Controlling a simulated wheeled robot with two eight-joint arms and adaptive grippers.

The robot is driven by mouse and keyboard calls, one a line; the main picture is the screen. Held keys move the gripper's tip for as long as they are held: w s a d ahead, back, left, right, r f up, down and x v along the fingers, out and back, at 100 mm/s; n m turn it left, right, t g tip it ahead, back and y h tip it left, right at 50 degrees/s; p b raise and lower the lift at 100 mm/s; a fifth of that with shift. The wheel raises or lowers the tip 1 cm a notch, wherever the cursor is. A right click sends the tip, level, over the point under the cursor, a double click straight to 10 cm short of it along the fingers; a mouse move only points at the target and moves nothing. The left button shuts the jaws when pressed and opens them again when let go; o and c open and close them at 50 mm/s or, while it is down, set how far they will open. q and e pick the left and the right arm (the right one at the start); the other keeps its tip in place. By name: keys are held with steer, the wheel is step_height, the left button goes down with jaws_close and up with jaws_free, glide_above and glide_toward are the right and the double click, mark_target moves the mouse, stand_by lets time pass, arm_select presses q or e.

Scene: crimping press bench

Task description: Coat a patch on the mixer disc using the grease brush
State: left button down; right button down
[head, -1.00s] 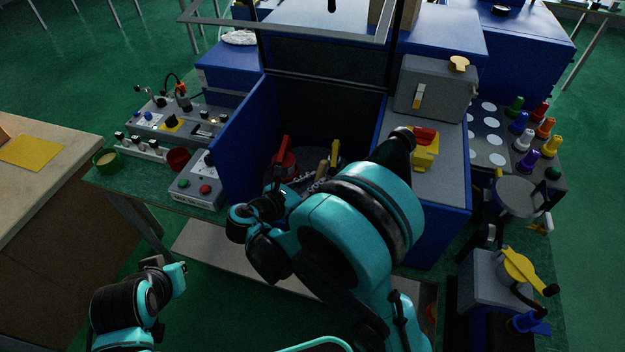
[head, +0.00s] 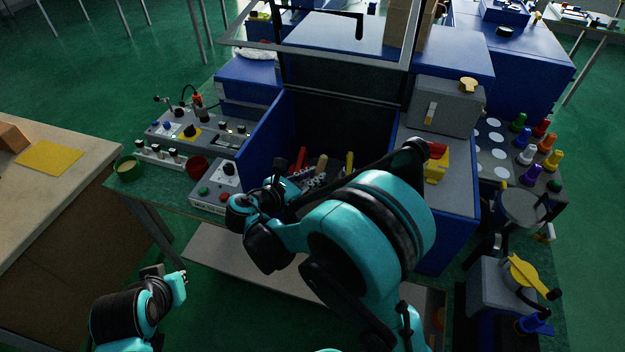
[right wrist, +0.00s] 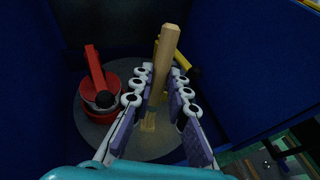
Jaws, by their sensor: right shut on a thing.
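The grease brush (right wrist: 163,62) has a pale wooden handle standing up between the fingers of my right gripper (right wrist: 160,82); its pale tip points down at the disc. The mixer disc (right wrist: 118,143) is a grey round plate at the bottom of the blue box. Whether the brush tip touches the disc I cannot tell. In the head view my right gripper (head: 311,180) is inside the box, partly behind my arm, with the brush handle (head: 321,164) showing above it. My left gripper (head: 172,274) hangs low at the left, away from the bench; its fingers are unclear.
A red pot (right wrist: 101,101) with an upright red handle stands on the left of the disc. A yellow handle (right wrist: 190,68) is behind the brush. Blue walls (head: 270,125) enclose the disc. A control box (head: 216,188) and a red cup (head: 196,166) stand left of it.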

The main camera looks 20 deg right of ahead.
steer(key=shift+r+p, duration=0.6)
steer(key=shift+r, duration=0.5)
steer(key=s+d+r+g+y+p, duration=0.1)
steer(key=d+r+y+p, duration=0.1)
steer(key=d+r+p, duration=0.3)
step_height(320, 180, down, 6)
steer(key=d+b, duration=0.1)
steer(key=b, duration=0.3)
steer(key=shift+f, duration=0.15)
steer(key=shift+d, duration=0.1)
